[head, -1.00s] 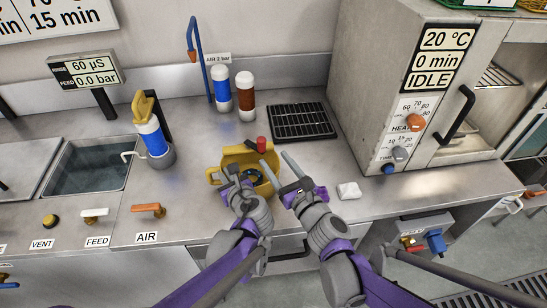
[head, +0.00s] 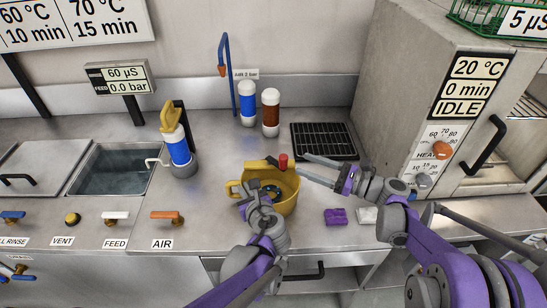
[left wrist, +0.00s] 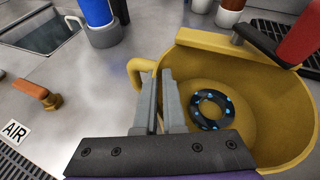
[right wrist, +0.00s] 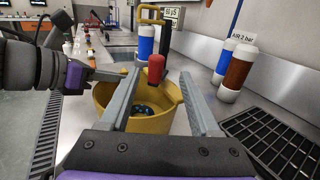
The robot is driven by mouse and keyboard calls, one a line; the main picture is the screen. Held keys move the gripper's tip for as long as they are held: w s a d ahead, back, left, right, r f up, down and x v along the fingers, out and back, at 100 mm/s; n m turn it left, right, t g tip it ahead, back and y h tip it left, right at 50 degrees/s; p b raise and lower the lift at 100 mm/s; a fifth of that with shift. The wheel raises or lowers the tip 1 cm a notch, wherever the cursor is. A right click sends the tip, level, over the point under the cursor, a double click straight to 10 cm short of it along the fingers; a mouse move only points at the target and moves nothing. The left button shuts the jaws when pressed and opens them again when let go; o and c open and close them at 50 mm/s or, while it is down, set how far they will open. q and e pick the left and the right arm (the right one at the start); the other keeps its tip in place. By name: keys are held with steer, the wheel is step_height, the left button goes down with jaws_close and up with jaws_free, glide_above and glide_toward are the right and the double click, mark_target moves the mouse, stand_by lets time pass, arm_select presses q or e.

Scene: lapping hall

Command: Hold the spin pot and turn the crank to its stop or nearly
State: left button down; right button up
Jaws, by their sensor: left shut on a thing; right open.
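A dark ring with blue spots (left wrist: 212,110) lies inside. My left gripper (head: 247,198) is shut on the pot's near-left wall, beside the handle, as the left wrist view (left wrist: 160,85) shows. My right gripper (head: 305,165) is open, its tips just right of the red knob. In the right wrist view, the knob (right wrist: 156,68) appears between the open fingers, apart from both.
Blue and brown cylinders (head: 270,113) and a black rack (head: 323,141) stand behind. A blue cylinder in a holder (head: 177,150) is left, near the sink. The oven (head: 410,90) bounds the right.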

steer(key=w+a+g, duration=0.1)
steer(key=w+a, duration=0.3)
steer(key=a, duration=0.5)
steer(key=shift+w+a+f+n, duration=0.2)
steer(key=shift+a+f+n, duration=0.1)
steer(key=shift+a+f, duration=0.1)
jaws_close()
